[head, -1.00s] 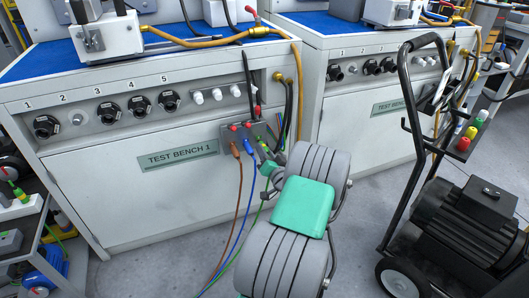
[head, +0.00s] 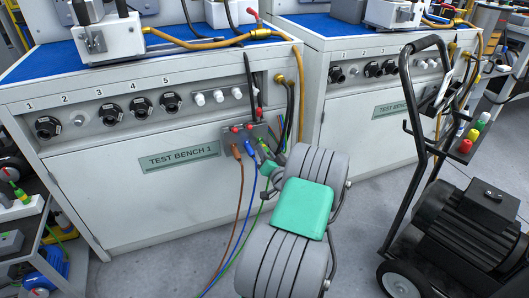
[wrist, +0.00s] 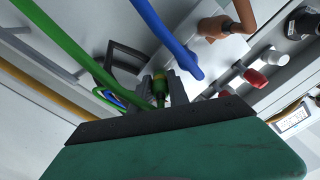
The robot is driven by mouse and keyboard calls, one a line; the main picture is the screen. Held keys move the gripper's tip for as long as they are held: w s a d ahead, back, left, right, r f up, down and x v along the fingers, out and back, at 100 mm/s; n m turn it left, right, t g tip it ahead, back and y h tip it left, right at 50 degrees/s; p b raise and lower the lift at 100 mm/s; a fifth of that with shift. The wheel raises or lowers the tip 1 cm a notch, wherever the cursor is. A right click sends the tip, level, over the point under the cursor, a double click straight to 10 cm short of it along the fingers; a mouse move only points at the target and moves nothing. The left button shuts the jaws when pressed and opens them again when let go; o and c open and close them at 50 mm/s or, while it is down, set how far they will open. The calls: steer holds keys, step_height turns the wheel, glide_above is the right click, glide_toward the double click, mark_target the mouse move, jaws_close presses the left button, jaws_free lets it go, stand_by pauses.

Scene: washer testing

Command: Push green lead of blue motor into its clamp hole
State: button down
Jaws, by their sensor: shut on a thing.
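My gripper (wrist: 162,84) is shut on the plug end of the green lead (wrist: 72,52), which sits between the two dark fingers in the wrist view. The green plug points toward the pale clamp panel (wrist: 222,48). The fingers hide its tip, so I cannot tell how far it is in a hole. In the head view the clamp panel (head: 257,133) is on the front of Test Bench 1, with my gripper (head: 272,156) close in front, mostly hidden by my arm.
A brown lead (head: 237,152) and a blue lead (head: 250,150) hang from the panel beside the green one. Red clamp knobs (wrist: 255,77) and black cables (head: 289,105) are close by. A cart with a black motor (head: 470,225) stands at the right.

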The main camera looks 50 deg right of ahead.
steer(key=shift+w+d, duration=0.1)
steer(key=shift+w, duration=0.05)
steer(key=c, duration=1.2)
jaws_free()
steer(key=shift+o, duration=0.2)
steer(key=b+v, duration=0.2)
steer(key=v, duration=0.5)
steer(key=shift+d, duration=0.1)
